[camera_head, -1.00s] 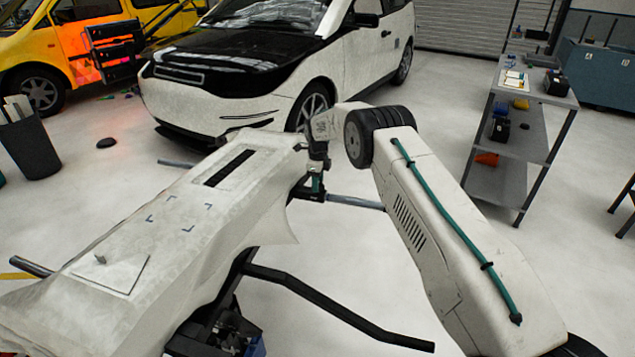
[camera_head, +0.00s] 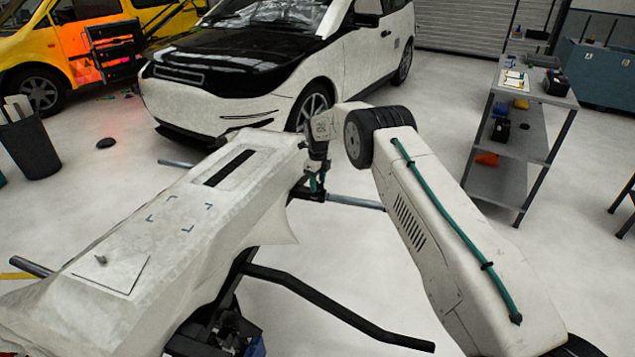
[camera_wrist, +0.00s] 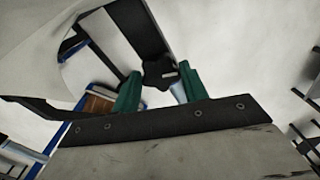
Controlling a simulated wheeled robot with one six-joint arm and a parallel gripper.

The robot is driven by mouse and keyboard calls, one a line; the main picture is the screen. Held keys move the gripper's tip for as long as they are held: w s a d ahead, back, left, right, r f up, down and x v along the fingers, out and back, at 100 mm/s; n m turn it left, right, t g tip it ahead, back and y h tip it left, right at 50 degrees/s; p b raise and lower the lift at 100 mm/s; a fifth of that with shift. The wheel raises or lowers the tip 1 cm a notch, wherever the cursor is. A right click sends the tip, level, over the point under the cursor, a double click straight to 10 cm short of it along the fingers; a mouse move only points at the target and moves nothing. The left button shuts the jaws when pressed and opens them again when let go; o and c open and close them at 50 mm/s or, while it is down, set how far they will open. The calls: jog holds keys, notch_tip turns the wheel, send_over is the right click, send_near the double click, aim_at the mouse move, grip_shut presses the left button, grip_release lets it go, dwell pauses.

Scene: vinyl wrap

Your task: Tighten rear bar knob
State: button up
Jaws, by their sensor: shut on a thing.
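The knob (camera_wrist: 160,76) is black and lobed. It sits between the two green fingers of my gripper (camera_wrist: 158,84) in the wrist view, and my gripper is shut on it. In the head view, my gripper (camera_head: 316,185) points down at the far right end of the wrapped panel, by the dark frame end. The fingers hide most of the knob there. A grey bar (camera_head: 355,202) runs out to the right from beside the gripper. The white-wrapped panel (camera_head: 215,215) lies along the stand, left of my gripper.
A black bent stand leg (camera_head: 335,307) reaches to the right below the panel. A wrapped car (camera_head: 235,90) stands behind. A grey shelf cart (camera_head: 515,150) with tools is at the right. Open floor lies between the cart and my arm.

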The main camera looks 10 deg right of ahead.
aim_at(318, 184)
jog(key=o, duration=1)
notch_tip(318, 184, up, 8)
jog(key=shift+f, duration=0.1)
